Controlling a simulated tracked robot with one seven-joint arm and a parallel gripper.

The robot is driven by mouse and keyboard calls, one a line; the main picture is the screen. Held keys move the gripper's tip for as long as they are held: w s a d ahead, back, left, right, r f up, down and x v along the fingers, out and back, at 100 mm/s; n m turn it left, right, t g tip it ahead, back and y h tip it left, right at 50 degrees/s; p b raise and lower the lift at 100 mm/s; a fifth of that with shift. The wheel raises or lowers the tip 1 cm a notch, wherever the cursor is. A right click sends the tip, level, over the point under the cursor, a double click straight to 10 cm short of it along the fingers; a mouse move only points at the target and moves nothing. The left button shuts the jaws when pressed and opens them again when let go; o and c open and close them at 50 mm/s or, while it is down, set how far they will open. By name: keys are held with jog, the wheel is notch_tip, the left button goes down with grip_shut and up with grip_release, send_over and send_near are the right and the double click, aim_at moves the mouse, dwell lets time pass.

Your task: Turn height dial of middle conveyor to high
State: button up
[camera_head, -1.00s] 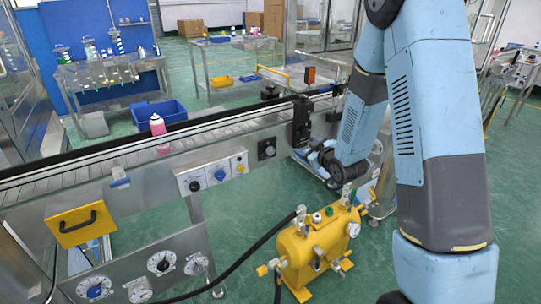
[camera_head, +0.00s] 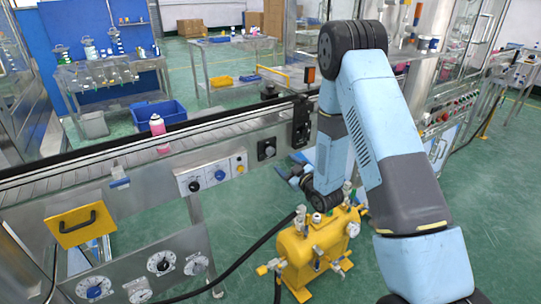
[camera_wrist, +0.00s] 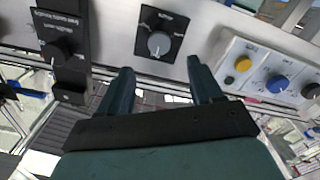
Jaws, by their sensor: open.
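On the side of the conveyor (camera_head: 225,145) sits a black square plate with a round grey dial (camera_head: 266,149). In the wrist view this dial (camera_wrist: 158,43) is just beyond my fingertips, its pointer toward the bottom of the picture; the label is too small to read. A black box (camera_head: 301,122) beside it carries another dark dial (camera_wrist: 55,48), at the left of the wrist view. My gripper (camera_wrist: 158,72) is open and empty, its fingers either side of the grey dial's line and apart from it. In the head view my gripper (camera_head: 290,172) is low beside the conveyor.
A white panel (camera_wrist: 265,68) with yellow, blue and black knobs is right of the dial in the wrist view. A yellow machine (camera_head: 312,250) with a black hose stands below my arm. A pink can (camera_head: 158,128) stands on the belt. Green floor is free at right.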

aim_at(271, 152)
jog(key=x, duration=0.9)
jog(key=shift+c, duration=0.3)
